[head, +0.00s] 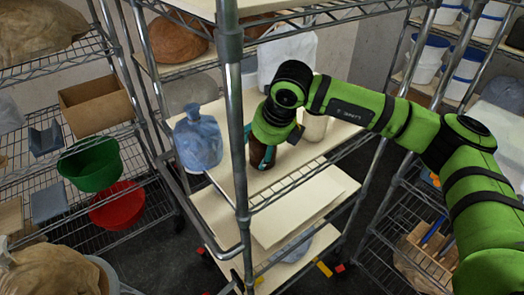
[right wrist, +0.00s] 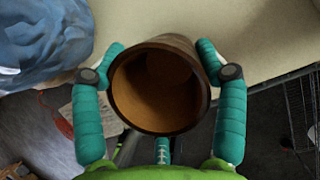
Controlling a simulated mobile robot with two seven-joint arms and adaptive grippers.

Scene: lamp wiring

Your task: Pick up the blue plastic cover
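The blue plastic cover (head: 198,142), crinkled and bulky, stands at the left end of a cream shelf board in the head view. It also fills the upper left corner of the right wrist view (right wrist: 38,42). My right gripper (head: 262,158) is to the right of the cover and apart from it. Its teal fingers (right wrist: 160,50) close on both sides of a brown round cup (right wrist: 158,92), whose open mouth faces the wrist camera. The cup is partly hidden by the gripper in the head view. My left gripper is not in view.
A metal shelf post (head: 236,130) stands between the cover and my right gripper. A pale cylinder (head: 315,127) stands right of the gripper. A white bag (head: 287,58) is behind. Green (head: 90,165) and red (head: 117,206) bowls sit on the left rack.

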